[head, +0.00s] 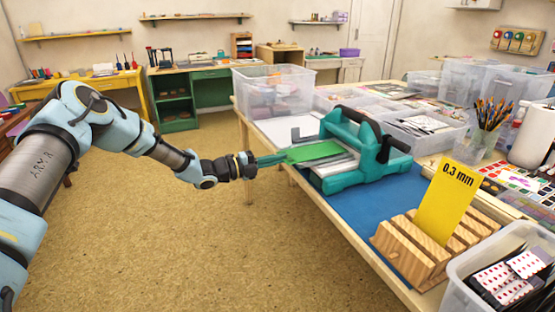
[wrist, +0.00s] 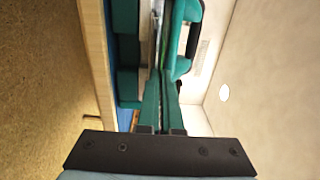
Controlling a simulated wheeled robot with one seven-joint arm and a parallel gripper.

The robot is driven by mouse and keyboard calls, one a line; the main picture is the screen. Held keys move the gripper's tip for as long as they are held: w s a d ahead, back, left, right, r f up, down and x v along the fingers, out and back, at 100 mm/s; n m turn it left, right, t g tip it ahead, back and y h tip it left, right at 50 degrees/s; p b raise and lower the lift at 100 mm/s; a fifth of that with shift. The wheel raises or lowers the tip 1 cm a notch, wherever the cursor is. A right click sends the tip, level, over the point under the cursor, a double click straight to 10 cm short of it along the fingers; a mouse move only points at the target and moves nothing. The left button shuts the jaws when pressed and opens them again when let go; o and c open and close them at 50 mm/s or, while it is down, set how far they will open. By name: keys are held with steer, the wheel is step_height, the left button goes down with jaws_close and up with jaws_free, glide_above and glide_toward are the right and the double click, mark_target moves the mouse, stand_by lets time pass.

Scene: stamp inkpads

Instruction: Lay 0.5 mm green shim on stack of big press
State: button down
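The green shim (head: 316,151) is a thin flat sheet at the left mouth of the big press (head: 372,150), which is teal with dark handles. It is above the pale stack (head: 338,168) on the press bed; I cannot tell whether it rests on it. My gripper (head: 284,157) is at the shim's left edge, its teal fingers closed together on it. In the wrist view my fingers (wrist: 161,88) are nearly touching and point at the press (wrist: 185,40). The shim is seen edge-on there and is hard to make out.
A yellow 0.3 mm shim (head: 447,205) stands in a slotted wooden rack (head: 412,250) on the blue mat (head: 375,205). A clear bin (head: 272,88) stands behind the press at left. A clear box of cards (head: 505,275) is at front right. The floor left of the table is clear.

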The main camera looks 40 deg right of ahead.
steer(key=shift+f, duration=0.15)
steer(key=c, duration=1)
jaws_free()
steer(key=p+v, duration=0.1)
steer(key=v, duration=0.4)
steer(key=shift+p, duration=0.35)
